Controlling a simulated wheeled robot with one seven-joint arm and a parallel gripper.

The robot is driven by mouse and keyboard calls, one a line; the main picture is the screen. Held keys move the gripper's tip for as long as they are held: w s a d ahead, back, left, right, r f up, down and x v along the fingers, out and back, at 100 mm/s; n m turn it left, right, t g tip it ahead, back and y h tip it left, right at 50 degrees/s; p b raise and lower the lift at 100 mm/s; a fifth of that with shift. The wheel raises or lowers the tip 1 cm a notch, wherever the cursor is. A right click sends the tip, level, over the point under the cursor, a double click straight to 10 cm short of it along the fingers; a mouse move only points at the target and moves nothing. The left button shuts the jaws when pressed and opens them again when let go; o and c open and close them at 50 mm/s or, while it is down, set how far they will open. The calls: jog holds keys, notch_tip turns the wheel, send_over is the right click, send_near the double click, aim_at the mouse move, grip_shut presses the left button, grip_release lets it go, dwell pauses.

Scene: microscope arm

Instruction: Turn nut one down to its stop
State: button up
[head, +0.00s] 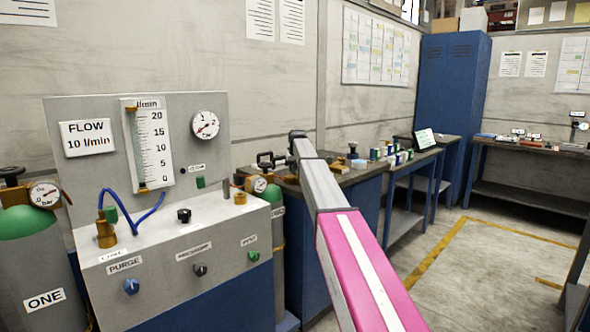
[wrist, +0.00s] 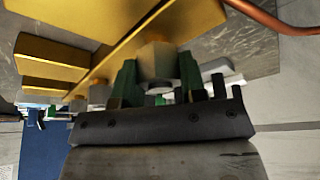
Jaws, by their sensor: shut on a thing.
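In the wrist view a hex nut (wrist: 157,62) with a pale lower end sits under a brass bar (wrist: 120,35). My gripper (wrist: 158,82) is shut on this nut, with one dark green finger on each side of it. No number shows on the nut, so I cannot tell from a label that it is nut one. Its thread and stop are hidden. In the head view my gripper (head: 297,137) is a small dark shape at the far end of my arm, over the bench behind the panel. The nut cannot be made out there.
Another hex nut (wrist: 98,94) sits farther along the brass bar. A copper pipe (wrist: 262,18) runs close by at upper right. In the head view the flow panel (head: 70,180) stands left of my arm. A blue cabinet (head: 450,110) is behind, and the floor at right is clear.

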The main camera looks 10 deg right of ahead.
jog(key=m+h, duration=0.1)
jog(key=m, duration=0.1)
jog(key=m+h, duration=0.1)
jog(key=m, duration=0.2)
jog(key=shift+m+g, duration=0.3)
jog(key=m+h, duration=0.1)
jog(key=m, duration=0.1)
jog(key=m+g, duration=0.1)
jog(key=m, duration=0.2)
jog(key=shift+h, duration=0.4)
jog(key=shift+m, duration=0.3)
jog(key=o, duration=0.9)
jog(key=v, duration=1)
jog(key=shift+r, duration=0.45)
